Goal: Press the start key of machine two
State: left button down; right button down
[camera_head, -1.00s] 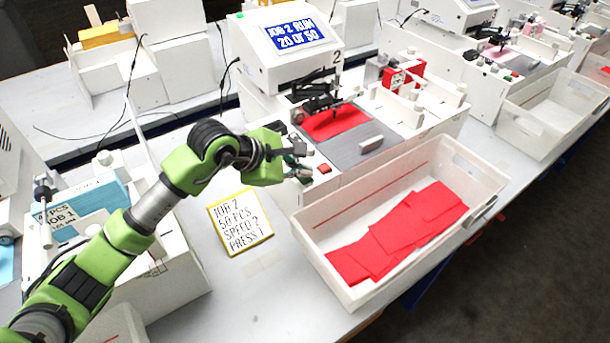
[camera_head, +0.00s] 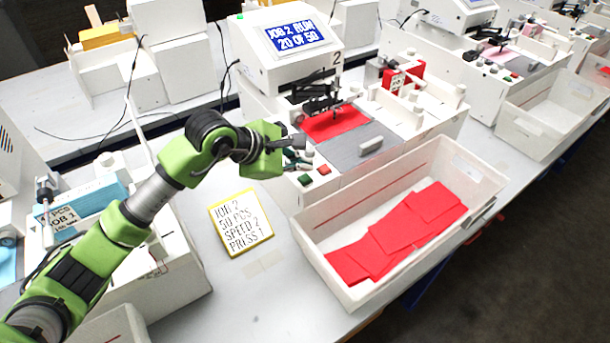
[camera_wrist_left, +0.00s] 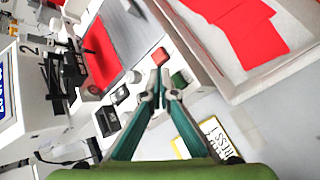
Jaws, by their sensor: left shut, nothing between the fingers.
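Machine two (camera_head: 262,72) is a white plotter with a "2" on its side, and its screen (camera_head: 296,36) reads "JOB 2 RUN 20 of 50". On its front left panel are a green key (camera_head: 304,180) and a red key (camera_head: 324,169). In the left wrist view the red key (camera_wrist_left: 159,57) and green key (camera_wrist_left: 180,79) show just beyond the fingertips. My left gripper (camera_head: 298,157) is shut and empty, above the panel's left end, apart from the green key. It also shows in the left wrist view (camera_wrist_left: 161,90). My right gripper is not in view.
A white bin (camera_head: 398,258) with red sheets stands in front of the machine. A yellow-edged card (camera_head: 241,222) reading "JOB 2, 50 PCS, SPEED 2, PRESS 1" lies on the table. Another machine stands at the left, more at the back right.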

aim_at(303, 179)
pick_arm(q)
jog(key=shift+r+p, duration=0.75)
jog(key=shift+r, duration=1.45)
jog(key=shift+s+f, duration=0.1)
